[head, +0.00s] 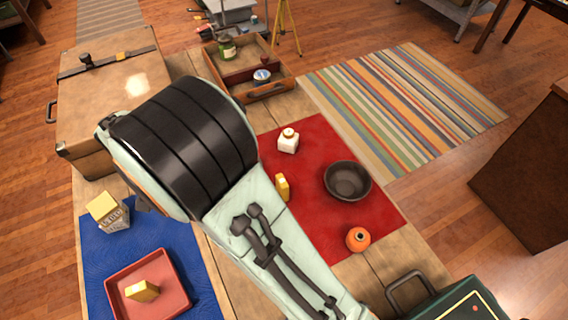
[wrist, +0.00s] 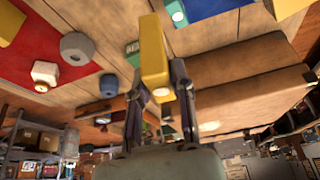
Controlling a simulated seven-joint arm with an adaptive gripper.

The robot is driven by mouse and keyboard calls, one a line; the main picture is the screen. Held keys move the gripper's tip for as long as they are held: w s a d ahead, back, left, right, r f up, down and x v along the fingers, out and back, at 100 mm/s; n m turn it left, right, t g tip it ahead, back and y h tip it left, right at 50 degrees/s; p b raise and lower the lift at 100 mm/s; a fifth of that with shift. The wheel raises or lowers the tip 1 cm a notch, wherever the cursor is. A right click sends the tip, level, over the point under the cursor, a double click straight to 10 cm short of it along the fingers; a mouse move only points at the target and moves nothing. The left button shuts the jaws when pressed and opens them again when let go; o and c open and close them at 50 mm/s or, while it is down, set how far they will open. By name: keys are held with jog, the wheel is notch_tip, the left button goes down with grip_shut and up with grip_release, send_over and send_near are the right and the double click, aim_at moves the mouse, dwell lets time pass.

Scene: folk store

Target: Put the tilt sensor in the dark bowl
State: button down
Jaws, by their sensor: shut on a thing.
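My gripper (wrist: 158,85) is shut on a yellow block (wrist: 154,45), likely the tilt sensor, with a pale round spot at one end. It is held up in the wrist view, its ends apart from any surface. In the head view my arm hides the gripper's fingers. The dark bowl (head: 348,199) stands upright on the red mat (head: 325,222), right of my arm in the head view. Its inside looks empty. I cannot make out the bowl in the wrist view.
By the bowl are a white jar (head: 288,141), a yellow object (head: 282,187) and an orange pot (head: 358,240). A red tray (head: 178,307) holds a yellow block on a blue mat (head: 206,303). A wooden case (head: 95,95) and a divided wooden box (head: 274,89) stand behind.

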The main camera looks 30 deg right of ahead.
jog(key=s+d+m+g+h, duration=0.2)
jog(key=s+d+m, duration=0.6)
jog(key=s+d, duration=0.55)
jog(key=s+d+m+g+h, duration=0.25)
jog(key=s+d+m, duration=0.65)
jog(key=d, duration=0.7)
send_over(345, 187)
jog(key=shift+y, duration=0.25)
jog(key=shift+f, duration=6)
jog(key=shift+f, duration=0.1)
